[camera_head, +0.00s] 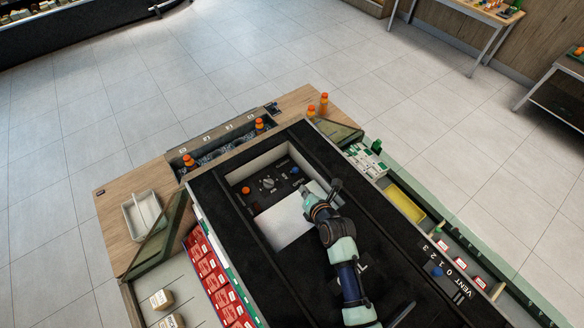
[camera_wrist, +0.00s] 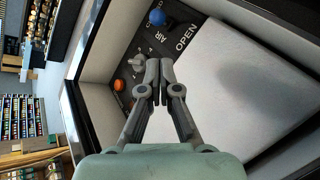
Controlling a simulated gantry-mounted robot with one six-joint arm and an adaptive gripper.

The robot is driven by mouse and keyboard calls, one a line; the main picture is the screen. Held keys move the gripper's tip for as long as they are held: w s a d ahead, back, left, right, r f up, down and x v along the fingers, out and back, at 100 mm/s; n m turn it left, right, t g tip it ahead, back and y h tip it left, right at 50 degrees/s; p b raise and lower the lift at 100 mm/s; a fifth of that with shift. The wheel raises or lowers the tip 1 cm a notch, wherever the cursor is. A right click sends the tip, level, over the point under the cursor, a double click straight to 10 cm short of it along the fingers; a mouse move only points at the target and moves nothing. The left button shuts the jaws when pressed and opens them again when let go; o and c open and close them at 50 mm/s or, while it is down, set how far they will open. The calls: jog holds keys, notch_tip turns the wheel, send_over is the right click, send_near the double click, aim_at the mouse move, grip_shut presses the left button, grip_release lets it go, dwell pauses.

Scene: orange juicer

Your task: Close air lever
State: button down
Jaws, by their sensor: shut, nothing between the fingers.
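The air lever's blue knob (camera_wrist: 160,17) is near the top of the wrist view, beside the printed words AIR and OPEN. In the head view a small blue knob (camera_head: 295,170) shows at the right end of the dark panel inside the recess. My gripper (camera_wrist: 159,68) is shut and empty, its fingertips together over the dark panel. In the picture they lie below the blue knob and apart from it. In the head view my gripper (camera_head: 304,191) is at the recess's right side, close to the blue knob; its fingertips are hard to make out there.
A grey knob (camera_wrist: 138,62) and an orange button (camera_wrist: 119,85) share the panel. A white plate (camera_wrist: 250,75) fills the rest of the recess. Pale recess walls (camera_wrist: 100,110) stand around it. Another blue knob (camera_head: 437,271) sits by the VENT scale at right.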

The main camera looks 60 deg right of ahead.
jog(key=shift+a, duration=0.15)
jog(key=b, duration=0.5)
send_over(294, 187)
jog(key=f, duration=0.3)
jog(key=s+f, duration=0.1)
jog(key=f, duration=0.1)
jog(key=shift+a, duration=0.4)
jog(key=shift+w+d+f+b, duration=0.15)
jog(key=shift+w+d+b, duration=0.15)
jog(key=shift+w+d, duration=0.15)
jog(key=shift+w, duration=0.15)
